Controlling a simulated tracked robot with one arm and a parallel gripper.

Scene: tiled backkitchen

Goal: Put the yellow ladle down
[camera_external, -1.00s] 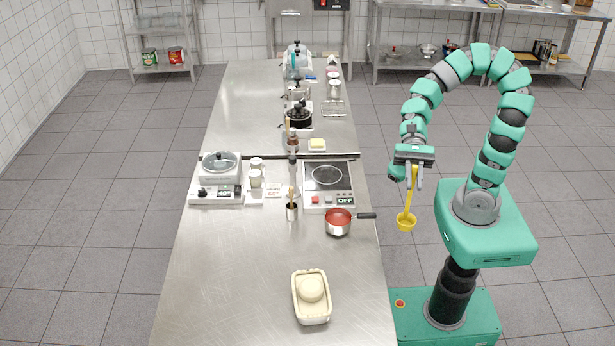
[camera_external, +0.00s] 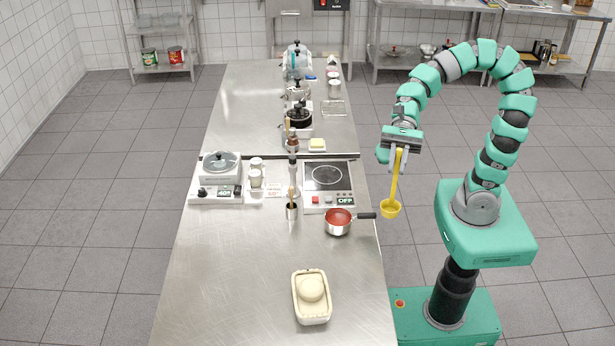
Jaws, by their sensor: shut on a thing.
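The yellow ladle (camera_external: 395,190) hangs upright from my gripper (camera_external: 399,152), bowl at the bottom. My gripper is shut on the upper end of its handle. In the picture the bowl shows just right of the table's right edge, beside the end of the saucepan's dark handle. The steel table (camera_external: 240,270) stands to the left of my arm. I cannot tell the exact height of the bowl above the table top.
A saucepan with red contents (camera_external: 338,222) has its handle pointing right, over the table edge. A hot plate marked OFF (camera_external: 328,182) lies behind it. A utensil pot (camera_external: 292,211) and a cream tub with dough (camera_external: 312,312) stand nearby. The table's front left is clear.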

